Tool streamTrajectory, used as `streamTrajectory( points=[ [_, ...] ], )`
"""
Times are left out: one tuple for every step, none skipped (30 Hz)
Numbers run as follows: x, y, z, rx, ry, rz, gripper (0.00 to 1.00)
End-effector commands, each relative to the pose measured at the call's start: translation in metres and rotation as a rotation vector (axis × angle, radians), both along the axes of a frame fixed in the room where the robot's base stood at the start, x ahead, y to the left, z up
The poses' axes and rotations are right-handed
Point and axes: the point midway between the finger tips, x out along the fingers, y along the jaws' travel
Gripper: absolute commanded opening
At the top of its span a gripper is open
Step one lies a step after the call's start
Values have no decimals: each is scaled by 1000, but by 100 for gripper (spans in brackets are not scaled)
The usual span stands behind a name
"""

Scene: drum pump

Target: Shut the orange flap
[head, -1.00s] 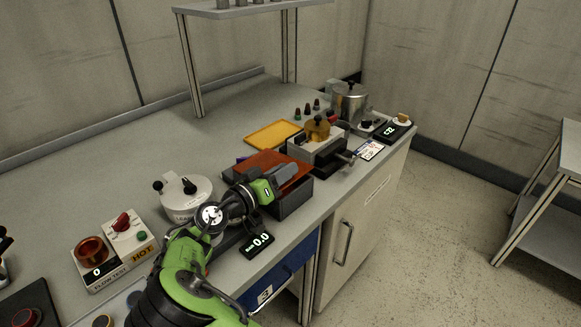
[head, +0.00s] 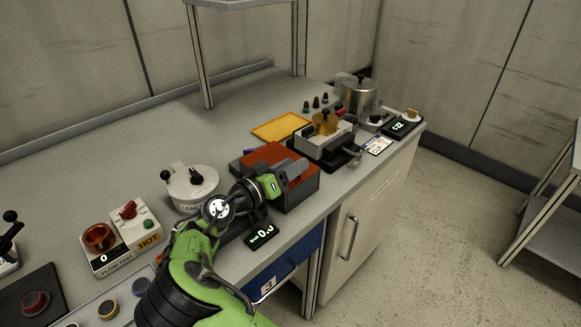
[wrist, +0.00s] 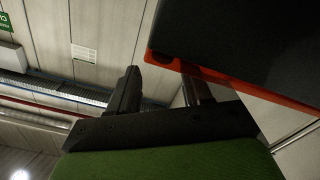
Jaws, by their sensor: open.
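The orange flap (head: 274,156) is on top of a dark grey box (head: 302,190) on the bench. It looks nearly flat over the box; I cannot tell whether it is fully down. In the wrist view the flap's orange edge (wrist: 235,80) runs beside a large dark surface at upper right, close to my fingers. My gripper (head: 293,170) is at the front side of the box, near the flap's front edge, and covers part of both. Its fingers (wrist: 160,92) are apart with nothing between them. Contact with the flap cannot be made out.
A yellow tray (head: 280,127) lies behind the box. A grey device with an amber part (head: 324,122) stands to its right, and a metal pot (head: 357,97) beyond. A white round device (head: 192,187) and a small display (head: 262,234) are near my arm.

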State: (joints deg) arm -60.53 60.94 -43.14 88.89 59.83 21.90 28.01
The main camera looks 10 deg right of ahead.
Motion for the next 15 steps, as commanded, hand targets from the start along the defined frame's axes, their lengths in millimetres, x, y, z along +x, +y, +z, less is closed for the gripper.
streamTrajectory(
  points=[
    [0, 0, 0, 1, -1, 1, 49],
    [0, 1, 0, 1, -1, 1, 49],
    [-2, 3, 0, 1, -1, 2, 49],
    [-3, 6, 1, 1, -1, 2, 49],
    [-6, 10, 1, 0, 0, 4, 49],
    [-10, 17, 1, 0, 0, 7, 49],
    [-14, 22, 1, 1, 0, 5, 49],
    [-19, 29, 2, 0, 1, 8, 49],
    [-26, 39, 2, 0, 1, 8, 49],
    [-31, 46, 3, 0, 0, 8, 49],
    [-36, 53, 3, 0, 0, 8, 49],
    [-43, 62, 2, 0, 0, 7, 49],
    [-48, 69, 2, 0, 0, 8, 49],
    [-53, 76, 2, -1, -1, 6, 49],
    [-60, 85, 2, 0, 0, 7, 49]
  ],
)
